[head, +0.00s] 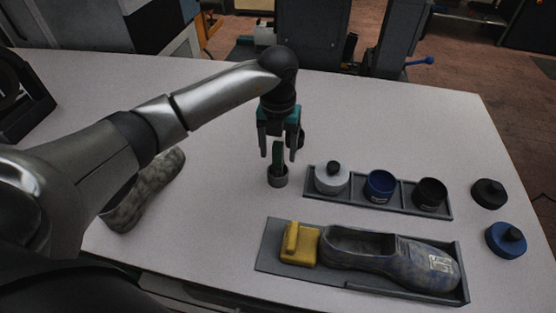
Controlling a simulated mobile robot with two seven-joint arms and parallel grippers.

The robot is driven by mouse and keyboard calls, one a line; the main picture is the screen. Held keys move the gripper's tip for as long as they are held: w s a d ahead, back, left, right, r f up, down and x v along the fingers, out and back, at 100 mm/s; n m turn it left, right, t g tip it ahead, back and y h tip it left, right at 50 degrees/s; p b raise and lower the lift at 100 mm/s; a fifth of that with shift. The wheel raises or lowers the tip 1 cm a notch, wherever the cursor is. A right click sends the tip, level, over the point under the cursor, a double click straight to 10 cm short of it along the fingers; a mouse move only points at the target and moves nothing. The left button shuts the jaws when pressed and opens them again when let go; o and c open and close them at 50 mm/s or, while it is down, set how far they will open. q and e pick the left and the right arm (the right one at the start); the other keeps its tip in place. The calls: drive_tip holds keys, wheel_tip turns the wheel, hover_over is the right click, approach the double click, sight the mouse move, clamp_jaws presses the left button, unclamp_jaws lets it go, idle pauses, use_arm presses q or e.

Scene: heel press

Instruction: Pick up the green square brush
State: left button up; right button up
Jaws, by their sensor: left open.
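The green brush (277,154) stands upright in a small grey cup (278,179) near the middle of the table. Only its narrow green upper part shows, and its lower end is hidden in the cup. My left gripper (279,156) points down right over the brush. Its two fingers are apart, one on each side of the green part in this view. I cannot tell whether either finger touches it. My right gripper is not in view.
A grey tray (405,209) right of the cup holds white (331,179), blue (380,186) and black (430,194) jars. A nearer tray (268,258) holds a yellow block (300,245) and a shoe (390,258). Black (489,193) and blue (506,239) lids lie right. Another shoe (146,193) lies left.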

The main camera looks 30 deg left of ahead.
use_arm(q)
wheel_tip(320, 180, down, 2)
clamp_jaws()
idle(0.6)
